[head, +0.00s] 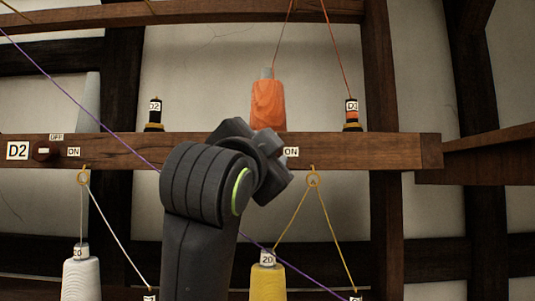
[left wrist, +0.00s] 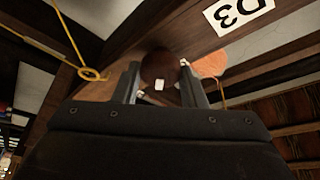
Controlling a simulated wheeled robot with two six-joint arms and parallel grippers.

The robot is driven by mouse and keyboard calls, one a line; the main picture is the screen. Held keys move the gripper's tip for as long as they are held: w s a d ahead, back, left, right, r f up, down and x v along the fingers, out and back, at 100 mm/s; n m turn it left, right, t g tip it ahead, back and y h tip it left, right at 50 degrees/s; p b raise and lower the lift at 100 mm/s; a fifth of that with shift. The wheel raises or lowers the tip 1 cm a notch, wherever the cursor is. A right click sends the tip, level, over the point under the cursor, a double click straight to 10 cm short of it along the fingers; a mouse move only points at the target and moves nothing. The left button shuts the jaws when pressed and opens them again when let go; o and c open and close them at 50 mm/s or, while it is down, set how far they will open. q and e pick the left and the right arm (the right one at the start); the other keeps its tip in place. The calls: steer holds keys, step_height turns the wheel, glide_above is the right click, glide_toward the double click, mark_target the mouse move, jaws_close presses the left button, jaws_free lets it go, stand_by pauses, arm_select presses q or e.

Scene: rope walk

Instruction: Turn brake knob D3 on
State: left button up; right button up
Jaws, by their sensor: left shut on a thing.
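Brake knob D3 (left wrist: 160,64) shows in the left wrist view as a round dark brown disc with a small white mark, on a wooden beam. The D3 label (left wrist: 238,14) is at the upper right of it. My left gripper (left wrist: 160,84) has a finger on each side of the knob and is shut on it. In the head view my own left wrist hides the knob, the D3 label and the fingers. An ON label (head: 291,152) shows just right of my wrist. I cannot tell the knob's setting. My right gripper is in neither view.
Brake knob D2 (head: 43,151) sits left on the same beam (head: 380,150), with OFF and ON labels. An orange cone (head: 268,104) stands behind my wrist. A purple line (head: 100,122) runs diagonally behind my arm. A yellow cord (head: 290,222) hangs from a ring right of it.

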arm_select(q)
steer(key=shift+m+g+h+b, duration=0.15)
steer(key=shift+m+g+b, duration=0.5)
steer(key=shift+m, duration=1.6)
steer(key=shift+m+g+h+b, duration=0.15)
steer(key=shift+m+g, duration=0.9)
steer(key=shift+m, duration=1.2)
steer(key=o, duration=1)
steer(key=shift+c, duration=0.2)
